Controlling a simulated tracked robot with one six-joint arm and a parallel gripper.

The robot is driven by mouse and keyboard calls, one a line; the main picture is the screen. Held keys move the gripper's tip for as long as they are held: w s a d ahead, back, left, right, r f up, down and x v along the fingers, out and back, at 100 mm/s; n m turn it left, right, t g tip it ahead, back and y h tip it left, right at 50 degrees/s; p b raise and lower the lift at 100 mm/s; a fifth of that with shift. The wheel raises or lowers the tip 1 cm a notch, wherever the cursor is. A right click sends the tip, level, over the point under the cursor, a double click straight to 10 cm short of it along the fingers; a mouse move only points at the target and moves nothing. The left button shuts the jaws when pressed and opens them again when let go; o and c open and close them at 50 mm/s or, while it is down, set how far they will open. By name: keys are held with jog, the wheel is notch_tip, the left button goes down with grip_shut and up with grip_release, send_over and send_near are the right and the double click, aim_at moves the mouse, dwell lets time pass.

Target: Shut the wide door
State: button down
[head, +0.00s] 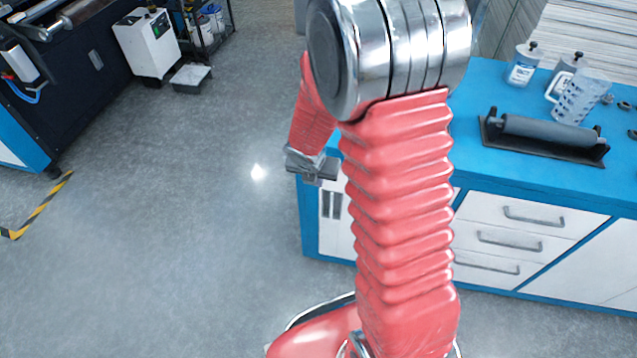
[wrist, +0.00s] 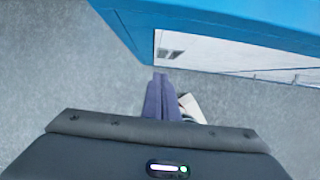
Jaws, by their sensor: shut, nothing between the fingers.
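My gripper (head: 313,167) hangs beside the left end of the blue-topped bench, near its corner. In the wrist view its fingers (wrist: 160,98) are together and empty, below the bench edge. A white front panel (head: 332,238) with two dark slots sits at the bench's left end, and it also shows in the wrist view (wrist: 225,54). Another white front panel (head: 590,262) lies right of the drawers, cut by the picture edge, and looks flush. My arm hides part of the bench front. I cannot tell which panel is the wide door; none visibly stands open.
Several white drawers (head: 510,240) with grey handles look shut. The blue bench top (head: 470,150) carries a grey roller (head: 550,132) on a dark stand, bottles and a clear perforated container (head: 582,95). Grey floor (head: 200,250) is free to the left; a white machine (head: 147,42) stands farther back.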

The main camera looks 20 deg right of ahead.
jog(key=shift+v, duration=1.15)
